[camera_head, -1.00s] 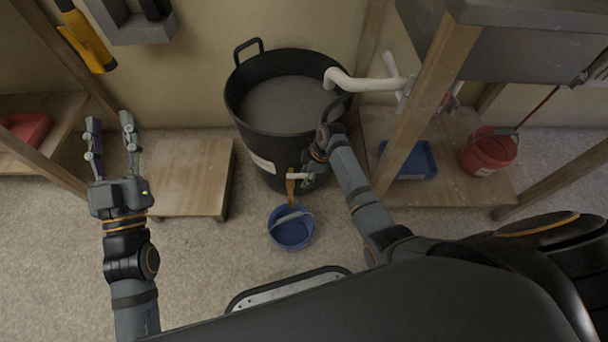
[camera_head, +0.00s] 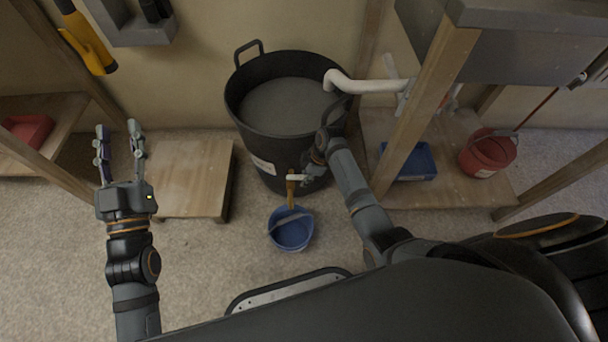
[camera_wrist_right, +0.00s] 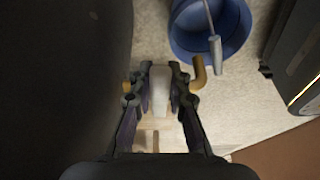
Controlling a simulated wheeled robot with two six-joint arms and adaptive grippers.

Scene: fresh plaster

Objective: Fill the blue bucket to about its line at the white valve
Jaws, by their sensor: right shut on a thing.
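The blue bucket (camera_head: 291,240) stands upright on the floor in front of the large black tub (camera_head: 275,145), below a brass-coloured spout (camera_head: 291,190). The bucket also shows in the right wrist view (camera_wrist_right: 178,35), its handle across the opening. I cannot make out its line, its level or any stream. The white valve handle (camera_head: 295,178) is at the tub's lower front. My right gripper (camera_head: 311,172) is shut on this handle, which shows between the fingers in the wrist view (camera_wrist_right: 160,90). My left gripper (camera_head: 119,130) is open and empty, left of the tub.
A low wooden platform (camera_head: 188,178) stands left of the tub. On the right, a wooden shelf (camera_head: 455,185) holds a blue tray (camera_head: 415,163) and a red bucket (camera_head: 487,153). A white pipe (camera_head: 370,85) reaches over the tub's rim. Floor around the blue bucket is clear.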

